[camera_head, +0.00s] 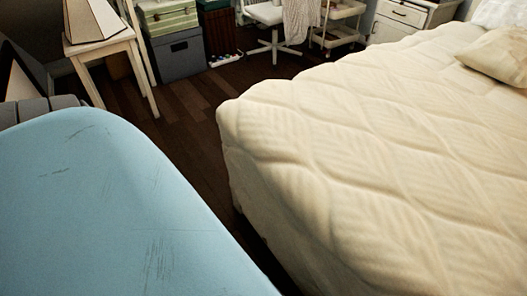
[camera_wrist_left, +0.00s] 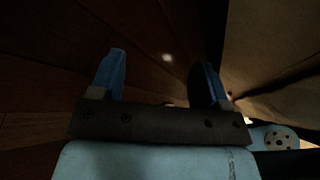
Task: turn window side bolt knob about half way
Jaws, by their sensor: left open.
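No window and no bolt knob show in either view. My left gripper (camera_wrist_left: 162,68) shows in the left wrist view, with its two blue fingers spread apart and nothing between them. It points over a dark floor, with a pale upright surface to its right. Neither gripper shows in the head view. My right gripper is not in view.
A bed with a cream quilted mattress (camera_head: 370,150) fills the right of the head view. A wooden stool (camera_head: 104,48), storage boxes (camera_head: 176,52), a white chair (camera_head: 268,14) and a trolley (camera_head: 338,25) stand behind. Dark wooden floor (camera_head: 185,105) lies open between.

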